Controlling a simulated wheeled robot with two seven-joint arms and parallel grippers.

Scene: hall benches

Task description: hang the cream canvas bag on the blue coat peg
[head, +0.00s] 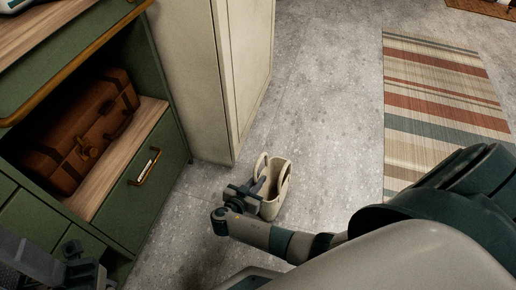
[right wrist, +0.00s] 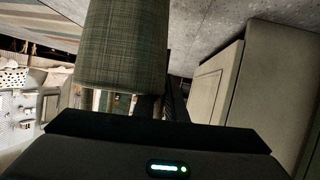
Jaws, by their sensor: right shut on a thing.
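The cream canvas bag (head: 276,188) hangs in front of me in the head view, with its looped handles at the top. My right gripper (head: 256,192) is shut on it at its left side; the exact grip is hard to make out. In the right wrist view a woven fabric surface, apparently the bag (right wrist: 122,45), fills the upper middle in shade, just beyond the gripper. My left gripper (head: 78,266) shows partly at the lower left, dark and cut off, and its jaws cannot be read. The blue coat peg is not in either view.
A green cabinet (head: 165,160) stands at the left, with a brown suitcase (head: 75,130) on its open shelf. A tall cream cupboard (head: 200,75) stands beyond the bag. A striped rug (head: 440,95) lies at the right. Grey floor (head: 325,110) between them is clear.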

